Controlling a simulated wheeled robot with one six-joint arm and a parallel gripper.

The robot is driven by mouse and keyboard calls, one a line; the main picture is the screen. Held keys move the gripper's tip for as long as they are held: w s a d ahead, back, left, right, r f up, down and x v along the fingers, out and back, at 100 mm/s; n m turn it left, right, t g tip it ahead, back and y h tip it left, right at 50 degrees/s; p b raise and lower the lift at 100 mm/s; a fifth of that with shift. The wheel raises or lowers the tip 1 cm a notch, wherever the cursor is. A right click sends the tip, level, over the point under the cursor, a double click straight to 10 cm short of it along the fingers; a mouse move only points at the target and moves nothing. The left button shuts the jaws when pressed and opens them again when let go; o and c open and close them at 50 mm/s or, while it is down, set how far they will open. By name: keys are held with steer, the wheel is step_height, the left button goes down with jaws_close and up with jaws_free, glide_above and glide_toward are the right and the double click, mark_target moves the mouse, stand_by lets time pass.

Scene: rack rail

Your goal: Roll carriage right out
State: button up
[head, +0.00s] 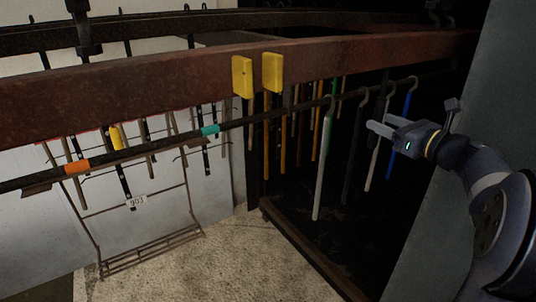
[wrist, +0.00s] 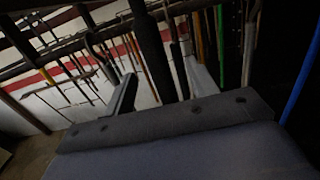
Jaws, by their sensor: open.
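A dark rail (head: 130,152) runs across the head view, with an orange band (head: 77,167) and a teal band (head: 210,130). A wire frame (head: 152,250) with a "903" tag (head: 137,202) hangs below it at left. At right, several hooked bars hang from the rail, including a pale bar (head: 321,165), a green bar (head: 331,115) and a blue bar (head: 407,120). Which part is the right carriage I cannot tell. My gripper (head: 382,125) is open among the right-hand bars. In the wrist view, a thick dark bar (wrist: 151,45) appears between its fingers; contact is unclear.
A rusty brown beam (head: 150,82) with two yellow blocks (head: 257,75) runs above the rail. A grey panel (head: 450,210) stands at right, close to my arm. Speckled floor (head: 235,260) lies open below, with a dark floor edge (head: 310,250) beside it.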

steer(key=shift+w+a, duration=0.1)
steer(key=shift+w, duration=0.05)
steer(key=shift+p+x, duration=0.3)
steer(key=shift+x, duration=0.9)
steer(key=shift+c, duration=0.3)
jaws_close()
